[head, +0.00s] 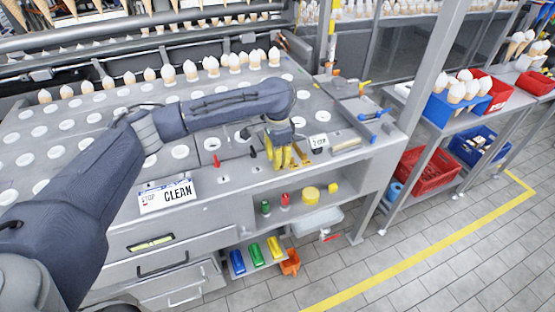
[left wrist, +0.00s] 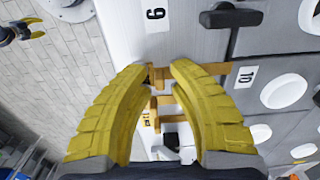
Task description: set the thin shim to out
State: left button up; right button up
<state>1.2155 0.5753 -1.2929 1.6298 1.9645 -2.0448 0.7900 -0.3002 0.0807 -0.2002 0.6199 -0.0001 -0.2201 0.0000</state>
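Thin orange-brown bars (head: 301,158) lie on the worktop's front strip; I cannot tell which is the thin shim. In the left wrist view one bar (left wrist: 216,68) runs across at my fingertips, and a second bar (left wrist: 163,101) lies nearer, seen between the fingers. My left gripper (head: 281,162) points down over these bars, its yellow fingers partly open. In the left wrist view a gap shows between its fingertips (left wrist: 160,68), with part of the bar in it; contact is unclear. A dark shape with a yellow tip (left wrist: 30,30), seemingly my right gripper, shows at the upper left.
A small number block (head: 319,142) is right of my gripper. A red peg (head: 216,163) stands to its left. A shelf (head: 320,188) with small coloured items is below. Cones (head: 190,71) line the back.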

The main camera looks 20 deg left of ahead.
pick_arm(q)
grip_shut()
jog(key=shift+s+d, duration=0.55)
jog(key=shift+s, duration=0.1)
jog(key=shift+c, duration=1)
grip_release()
jog(key=shift+s, duration=0.1)
